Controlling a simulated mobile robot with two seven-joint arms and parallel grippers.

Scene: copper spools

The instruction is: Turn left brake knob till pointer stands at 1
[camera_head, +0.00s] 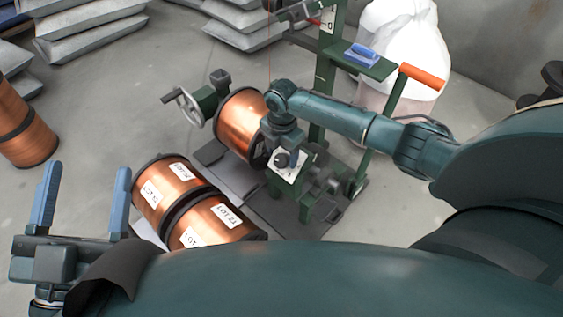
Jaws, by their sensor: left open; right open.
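My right arm reaches in from the right, and its hand (283,143) is over a white dial plate (281,171) on the green stand. A dark knob-like part (284,160) shows on the plate; the hand partly covers it. I cannot read the pointer or the numbers, nor tell whether the hand touches the knob. The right fingertips are hidden. A copper spool (237,118) is on the stand beside the plate. My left gripper (82,200) is open and empty at the lower left, its two blue fingers wide apart, away from the dial.
Two labelled copper spools (165,192) lie at the front centre. A handwheel (185,107) sticks out left of the mounted spool. A green post with an orange grip (422,77) and a shelf with a blue-handled tool (361,54) stand behind my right arm. Grey sacks (95,30) are stacked behind.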

